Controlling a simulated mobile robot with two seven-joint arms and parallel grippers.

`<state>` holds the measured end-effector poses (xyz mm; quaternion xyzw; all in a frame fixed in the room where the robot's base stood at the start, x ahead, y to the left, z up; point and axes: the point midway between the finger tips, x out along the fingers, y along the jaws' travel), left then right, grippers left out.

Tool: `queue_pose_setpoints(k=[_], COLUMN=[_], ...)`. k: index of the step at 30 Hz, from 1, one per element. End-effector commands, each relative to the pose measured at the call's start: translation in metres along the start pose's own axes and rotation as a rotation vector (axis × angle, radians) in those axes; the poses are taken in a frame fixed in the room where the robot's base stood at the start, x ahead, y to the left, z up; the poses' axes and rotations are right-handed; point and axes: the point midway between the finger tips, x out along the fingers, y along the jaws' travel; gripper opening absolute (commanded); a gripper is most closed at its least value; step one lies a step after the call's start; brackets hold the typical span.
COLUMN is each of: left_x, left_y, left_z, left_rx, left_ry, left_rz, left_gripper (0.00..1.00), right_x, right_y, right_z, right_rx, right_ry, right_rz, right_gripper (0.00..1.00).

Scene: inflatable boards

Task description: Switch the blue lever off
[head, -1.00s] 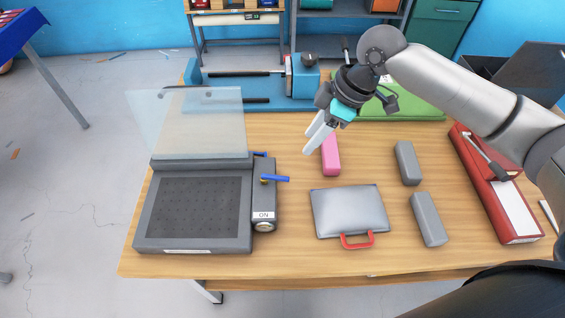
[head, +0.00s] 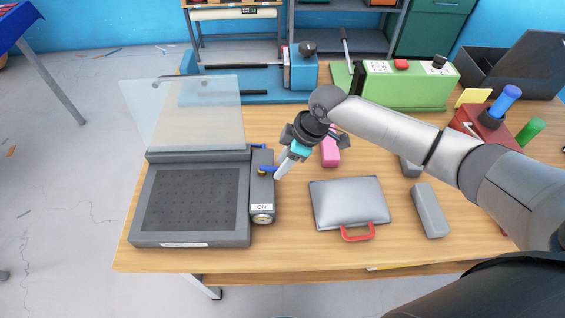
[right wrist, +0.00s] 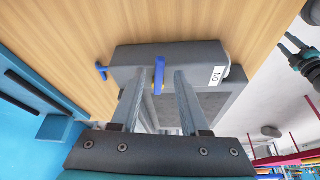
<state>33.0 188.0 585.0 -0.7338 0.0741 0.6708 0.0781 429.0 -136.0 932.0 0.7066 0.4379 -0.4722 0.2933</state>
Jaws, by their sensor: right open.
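The blue lever (head: 267,169) is on the narrow grey switch box (head: 262,190) at the right side of a grey machine with a black perforated bed. The box bears an "ON" label (head: 262,208) toward its front. My right gripper (head: 279,175) is open just to the right of the lever in the head view and partly overlaps it. In the right wrist view the lever (right wrist: 159,72) appears between the two spread fingers, with a gap on each side. I cannot tell whether a finger touches it.
A clear raised lid (head: 190,115) stands behind the bed. A second small blue part (head: 257,147) sits at the box's rear. A pink block (head: 330,152), a silver case (head: 348,200) and grey blocks (head: 430,210) lie to the right. A green machine (head: 405,85) stands behind.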

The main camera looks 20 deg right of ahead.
Motion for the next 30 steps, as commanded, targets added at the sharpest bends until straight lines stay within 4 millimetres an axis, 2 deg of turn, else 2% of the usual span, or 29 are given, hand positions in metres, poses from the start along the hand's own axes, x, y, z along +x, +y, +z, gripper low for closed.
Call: queue_pose_setpoints(k=[8, 20, 30], left_x=[0.0001, 0.0002, 0.0002], left_y=[-0.0004, -0.0008, -0.0010], left_z=[-0.0003, -0.0011, -0.0015], left_rx=[0.000, 0.000, 0.000], left_ry=[0.000, 0.001, 0.002], left_rz=[-0.001, -0.001, -0.001], left_gripper=[0.50, 0.50, 0.50], right_x=[0.0011, 0.0008, 0.0007], right_y=[0.0000, 0.0001, 0.0001], right_z=[0.0002, 0.0001, 0.0000], right_rx=[0.000, 0.001, 0.001], right_ry=[0.000, 0.000, 0.000], right_rz=[0.000, 0.000, 0.000], right_gripper=[0.44, 0.00, 0.00])
